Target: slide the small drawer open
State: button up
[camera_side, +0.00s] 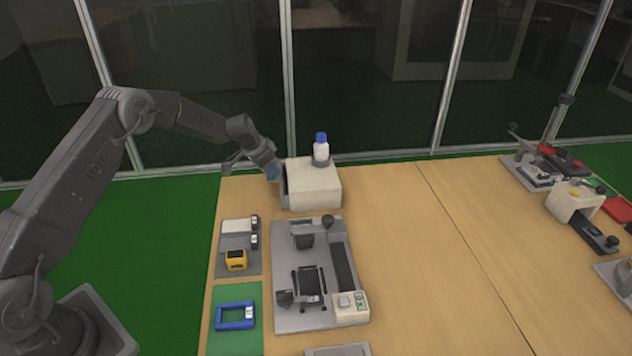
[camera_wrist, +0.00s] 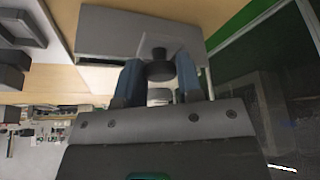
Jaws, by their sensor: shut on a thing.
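The small drawer's pale box (camera_side: 315,187) stands at the back left of the table. A white bottle with a blue cap (camera_side: 321,148) stands on top of it. My gripper (camera_side: 273,172) is at the box's left face, where the drawer front is. In the wrist view, the blue fingers of my gripper (camera_wrist: 160,72) are shut on the drawer's dark round knob (camera_wrist: 158,66). I cannot tell clearly how far the drawer stands out of the box.
A grey fixture plate (camera_side: 286,318) with black parts lies in front of the box. A yellow block (camera_side: 236,260) and a blue frame (camera_side: 235,316) lie to its left. Other fixtures stand at the far right. The table's middle is clear. Glass panels rise behind.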

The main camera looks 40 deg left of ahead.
jog(key=s+a, duration=0.6)
jog(key=shift+s+a, duration=0.3)
jog(key=shift+a, duration=0.1)
dwell(0.6)
jog(key=o, duration=0.5)
jog(key=shift+d, duration=0.1)
jog(key=shift+r, duration=0.1)
notch_tip(320, 180, up, 5)
jog(key=shift+f, duration=0.1)
